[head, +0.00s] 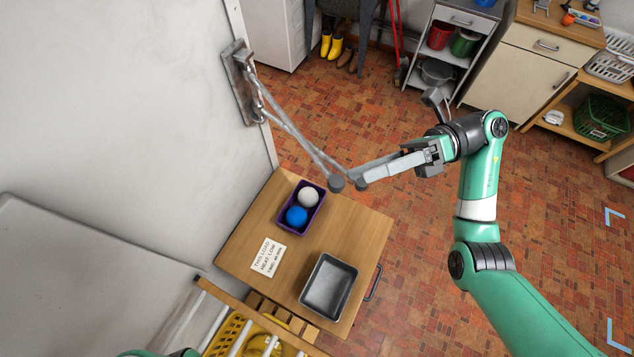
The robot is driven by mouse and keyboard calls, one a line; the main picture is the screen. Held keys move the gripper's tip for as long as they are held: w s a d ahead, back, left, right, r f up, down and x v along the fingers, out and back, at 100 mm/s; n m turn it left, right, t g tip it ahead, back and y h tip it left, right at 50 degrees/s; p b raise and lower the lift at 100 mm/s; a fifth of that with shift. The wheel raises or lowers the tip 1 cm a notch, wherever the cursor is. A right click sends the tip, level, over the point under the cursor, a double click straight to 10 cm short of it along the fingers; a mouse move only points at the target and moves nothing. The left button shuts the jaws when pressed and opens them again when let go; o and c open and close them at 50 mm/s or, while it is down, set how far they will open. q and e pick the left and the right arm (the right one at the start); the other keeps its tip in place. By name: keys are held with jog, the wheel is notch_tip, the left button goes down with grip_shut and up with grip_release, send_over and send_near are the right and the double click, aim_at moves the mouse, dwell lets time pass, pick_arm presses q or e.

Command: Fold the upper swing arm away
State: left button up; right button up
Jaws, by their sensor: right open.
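A grey wall bracket (239,84) carries two thin metal swing arms (297,137) that stick out from the wall over the wooden worktop. They run close together and each seems to have a round knob at its free end, one knob (336,185) left of the other. I cannot tell surely which arm is the upper one. My right gripper (358,176) is open, its long light grey fingers reaching left to the free ends of the arms. Whether it touches them is unclear. My left gripper is out of view; only a bit of green arm shows at the bottom edge.
The worktop (360,225) holds a purple tray (283,221) with a white and a blue ball, a sign card (268,257) and a grey metal pan (329,287). A yellow basket (226,335) stands below. The white wall borders the left; open tiled floor lies right.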

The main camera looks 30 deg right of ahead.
aim_at(332, 185)
jog(key=a, duration=0.3)
jog(key=a+p, duration=0.1)
jog(key=a, duration=0.5)
jog(key=shift+w, duration=0.3)
grip_shut()
dwell(0.8)
